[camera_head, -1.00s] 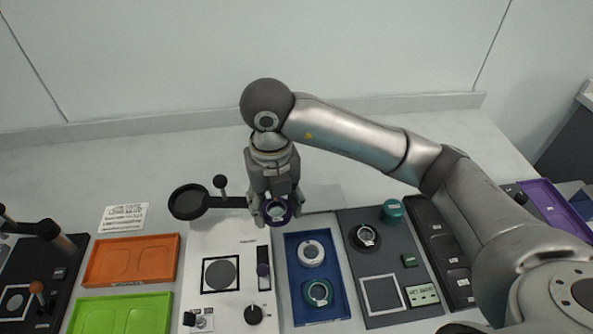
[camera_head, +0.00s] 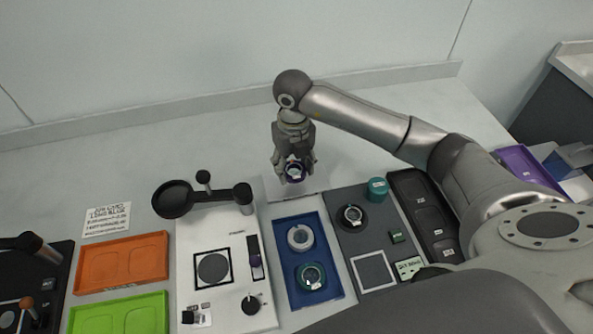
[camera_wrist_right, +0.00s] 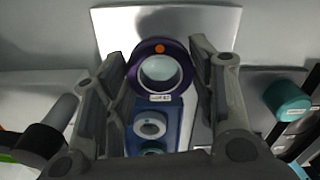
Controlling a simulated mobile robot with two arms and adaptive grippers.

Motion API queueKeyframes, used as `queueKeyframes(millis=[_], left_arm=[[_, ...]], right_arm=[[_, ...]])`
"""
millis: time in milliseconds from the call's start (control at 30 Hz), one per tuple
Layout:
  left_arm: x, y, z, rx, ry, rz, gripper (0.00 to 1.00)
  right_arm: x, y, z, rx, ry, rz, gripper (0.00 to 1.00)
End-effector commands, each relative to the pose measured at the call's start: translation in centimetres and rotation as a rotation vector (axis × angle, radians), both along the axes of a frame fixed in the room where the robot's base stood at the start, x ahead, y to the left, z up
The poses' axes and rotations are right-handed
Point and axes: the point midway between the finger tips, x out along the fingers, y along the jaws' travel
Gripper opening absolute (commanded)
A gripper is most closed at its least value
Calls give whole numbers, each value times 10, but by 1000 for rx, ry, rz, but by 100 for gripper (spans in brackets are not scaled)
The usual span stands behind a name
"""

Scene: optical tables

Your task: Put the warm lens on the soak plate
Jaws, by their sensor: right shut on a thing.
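My right gripper (camera_head: 294,176) is shut on a purple-rimmed lens (camera_head: 293,171), holding it above the bench behind the blue tray. In the right wrist view the purple lens (camera_wrist_right: 160,68) sits between the fingertips, with an orange dot on its rim and a small white label too small to read. No plate is legibly marked as the soak plate. A white board (camera_head: 205,245) carries a grey disc (camera_head: 213,268) in a black square outline, left of the blue tray. A plain white plate (camera_wrist_right: 222,24) lies beyond the lens. My left gripper is not in view.
The blue tray (camera_head: 281,263) holds a white ring and a green-rimmed lens. A black round paddle (camera_head: 173,198) on posts overhangs the white board's back edge. Right are a dark grey board (camera_head: 346,235) and a teal cap (camera_head: 377,189); left are orange and green trays.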

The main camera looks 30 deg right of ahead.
Motion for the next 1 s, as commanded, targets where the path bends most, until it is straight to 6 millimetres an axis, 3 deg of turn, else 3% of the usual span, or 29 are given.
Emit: queueKeyframes(millis=[167,400,767,800,933,1000], left_arm=[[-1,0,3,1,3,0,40],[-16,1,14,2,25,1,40],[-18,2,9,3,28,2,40],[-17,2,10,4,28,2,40],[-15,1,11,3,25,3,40],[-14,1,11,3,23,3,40]], right_arm=[[4,-10,-13,-1,2,-3,27],[4,-9,-41,0,1,0,27],[5,-10,-47,0,-1,0,27],[5,-10,-46,0,-1,0,56],[5,-10,-45,0,-1,0,73],[5,-9,-45,0,-1,0,74]])
